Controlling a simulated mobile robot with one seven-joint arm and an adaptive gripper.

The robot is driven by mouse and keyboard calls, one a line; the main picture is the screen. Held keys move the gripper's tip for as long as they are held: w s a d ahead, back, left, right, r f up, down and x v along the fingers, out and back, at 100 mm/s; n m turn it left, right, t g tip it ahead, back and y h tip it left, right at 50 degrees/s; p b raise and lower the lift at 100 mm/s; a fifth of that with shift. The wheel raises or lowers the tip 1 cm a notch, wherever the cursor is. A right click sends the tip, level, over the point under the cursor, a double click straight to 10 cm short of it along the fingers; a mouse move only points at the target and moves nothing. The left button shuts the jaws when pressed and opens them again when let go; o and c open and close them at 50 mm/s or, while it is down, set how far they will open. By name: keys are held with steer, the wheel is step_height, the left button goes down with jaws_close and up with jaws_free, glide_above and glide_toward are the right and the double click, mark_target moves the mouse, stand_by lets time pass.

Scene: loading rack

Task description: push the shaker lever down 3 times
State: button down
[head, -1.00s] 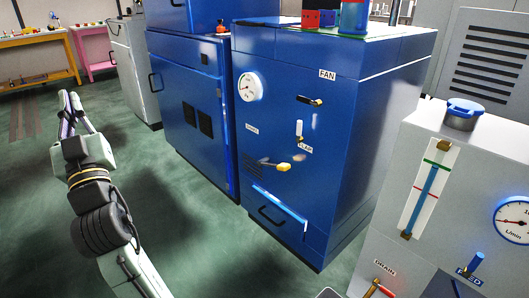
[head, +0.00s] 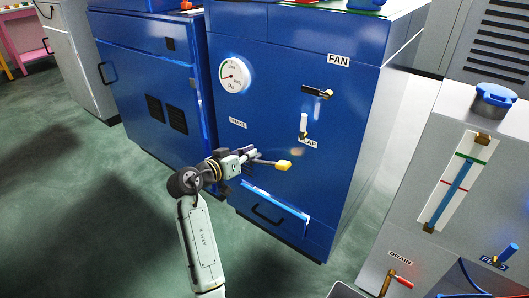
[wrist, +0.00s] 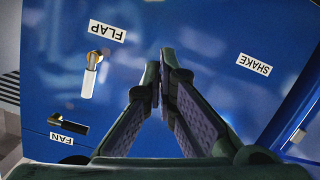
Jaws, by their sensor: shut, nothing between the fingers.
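The shaker lever (head: 283,165) has a grey shaft and a yellow knob and sticks out about level from the front of the blue cabinet (head: 340,180), below the SHAKE label (head: 237,123). My gripper (head: 254,155) is in front of the cabinet, close to the left part of the lever's shaft. Whether it touches the shaft I cannot tell. In the wrist view the fingers (wrist: 163,75) are shut and empty, with the blue panel behind them. The SHAKE label (wrist: 254,64) shows upside down there, but the lever does not show.
The flap lever (head: 304,124) with a white handle and the black fan handle (head: 317,92) are above the shaker lever. A grey unit with a red drain handle (head: 401,280) stands at the right. Green floor is open at the left.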

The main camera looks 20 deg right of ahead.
steer(key=shift+s+d+f+m+g+h, duration=0.15)
steer(key=shift+d+f+m+g+h, duration=0.2)
steer(key=shift+d, duration=0.25)
steer(key=p, duration=0.2)
glide_above(271, 163)
steer(key=s, duration=0.3)
step_height(271, 163, down, 2)
steer(key=shift+s+d+f+p, duration=0.1)
steer(key=shift+s+d+f, duration=0.05)
steer(key=shift+f, duration=0.55)
steer(key=shift+s+d+f+p, duration=0.1)
steer(key=shift+s+f, duration=0.1)
steer(key=shift+f, duration=0.45)
steer(key=shift+s+d+f+p, duration=0.1)
steer(key=shift+s+d+f, duration=0.05)
steer(key=shift+f, duration=0.55)
